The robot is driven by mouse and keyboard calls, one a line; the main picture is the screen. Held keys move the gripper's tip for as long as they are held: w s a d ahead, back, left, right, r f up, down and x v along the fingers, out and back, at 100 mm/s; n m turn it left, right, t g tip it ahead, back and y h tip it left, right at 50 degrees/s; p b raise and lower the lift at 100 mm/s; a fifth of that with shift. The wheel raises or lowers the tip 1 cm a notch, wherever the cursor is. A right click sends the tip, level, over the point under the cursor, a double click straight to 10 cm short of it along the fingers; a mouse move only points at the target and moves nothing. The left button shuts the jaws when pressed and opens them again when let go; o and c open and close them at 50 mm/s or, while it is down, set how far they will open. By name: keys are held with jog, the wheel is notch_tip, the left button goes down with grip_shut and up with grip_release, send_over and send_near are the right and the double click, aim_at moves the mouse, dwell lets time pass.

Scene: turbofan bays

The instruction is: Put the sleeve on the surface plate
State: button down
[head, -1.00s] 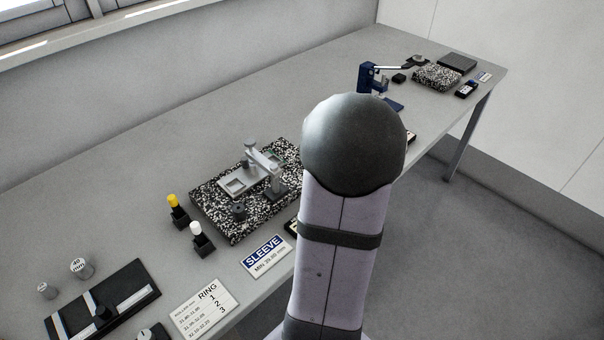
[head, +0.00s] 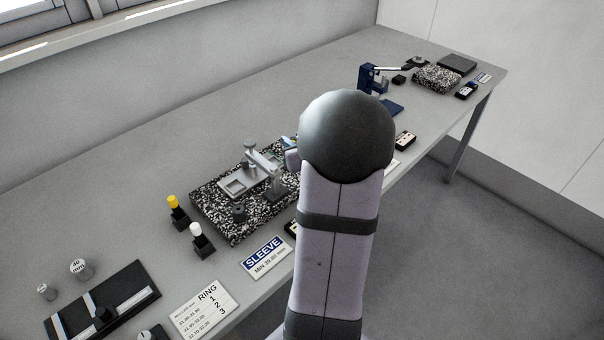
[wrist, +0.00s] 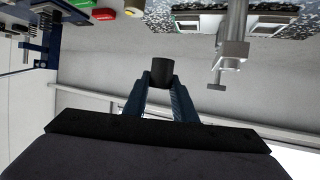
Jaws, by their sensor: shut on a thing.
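In the wrist view, my gripper (wrist: 160,82) has its two blue fingers shut on a dark, short cylinder, the sleeve (wrist: 162,70). The sleeve is held at the fingertips, apart from the plate in that picture. The black-and-white speckled surface plate (head: 218,222) lies on the bench left of my arm in the head view; its edge also shows at the top right of the wrist view (wrist: 197,14). In the head view my arm hides most of the gripper, and I cannot see the sleeve there.
A grey stand with an arm (head: 264,160) and a small dark round part (head: 239,212) are on the plate. Yellow-topped (head: 177,212) and white-topped (head: 201,240) holders stand beside it. A SLEEVE card (head: 266,258) lies in front. A blue stand (head: 368,78) is farther back.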

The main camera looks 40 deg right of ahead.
jog(key=shift+f, duration=0.1)
jog(key=shift+f, duration=4.9)
jog(key=shift+f, duration=0.2)
jog(key=c, duration=1.8)
grip_release()
jog(key=shift+o, duration=0.3)
jog(key=shift+r, duration=0.15)
